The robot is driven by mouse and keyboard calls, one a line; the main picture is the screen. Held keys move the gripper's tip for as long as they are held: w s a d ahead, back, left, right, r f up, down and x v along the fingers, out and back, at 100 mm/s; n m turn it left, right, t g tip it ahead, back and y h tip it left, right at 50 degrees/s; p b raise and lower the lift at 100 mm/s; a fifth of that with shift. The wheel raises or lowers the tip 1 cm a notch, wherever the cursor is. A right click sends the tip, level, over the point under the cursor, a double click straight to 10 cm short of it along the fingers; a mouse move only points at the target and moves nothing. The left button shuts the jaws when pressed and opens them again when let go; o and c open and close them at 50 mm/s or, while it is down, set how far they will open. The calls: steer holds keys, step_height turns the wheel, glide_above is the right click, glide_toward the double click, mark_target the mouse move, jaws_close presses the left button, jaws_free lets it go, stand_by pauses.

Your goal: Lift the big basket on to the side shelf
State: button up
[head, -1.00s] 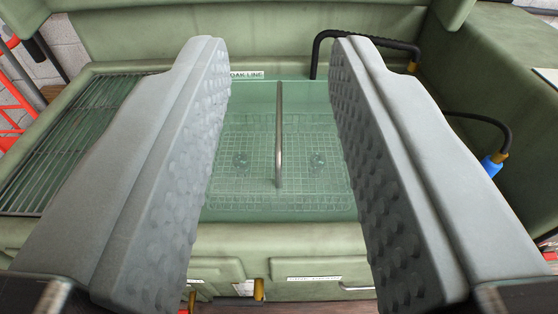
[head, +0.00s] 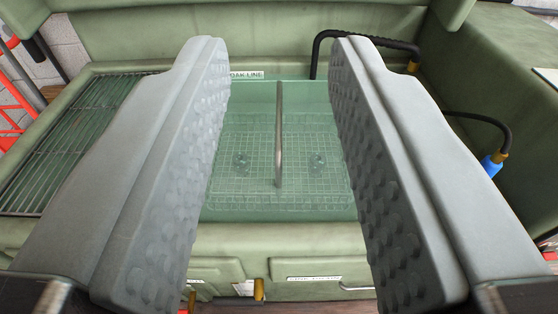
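The big wire basket (head: 281,198) sits low in the liquid of the green tank, under the "SOAK LINE" label. Its metal handle (head: 279,120) stands up out of the basket, running away from me in the middle of the picture. My gripper (head: 283,45) is open, with one grey studded finger on each side of the handle, apart from it. The fingers hide the left and right ends of the basket. A slatted metal shelf (head: 60,150) lies to the left of the tank, partly behind the left finger.
A black hose (head: 365,38) arches over the tank's back right rim. Another black hose with a blue end (head: 492,165) lies at the right. The green tank front rim (head: 280,238) and back wall (head: 250,35) bound the tank. The slatted shelf looks empty where visible.

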steer(key=shift+o, duration=0.8)
steer(key=shift+w, duration=0.1)
steer(key=g+y, duration=0.3)
steer(key=g, duration=1.3)
glide_above(280, 111)
steer(key=s+d, duration=0.3)
steer(key=d, duration=0.2)
step_height(280, 111, down, 8)
steer(key=x, duration=1.2)
steer(key=shift+w+a+r, duration=0.1)
steer(key=shift+w+a, duration=0.15)
steer(key=shift+a, duration=0.15)
steer(key=shift+w+x, duration=0.15)
steer(key=shift+x, duration=1.3)
steer(key=shift+w+x, duration=0.15)
steer(key=shift+x, duration=1.35)
steer(key=shift+a+r, duration=0.15)
jaws_close()
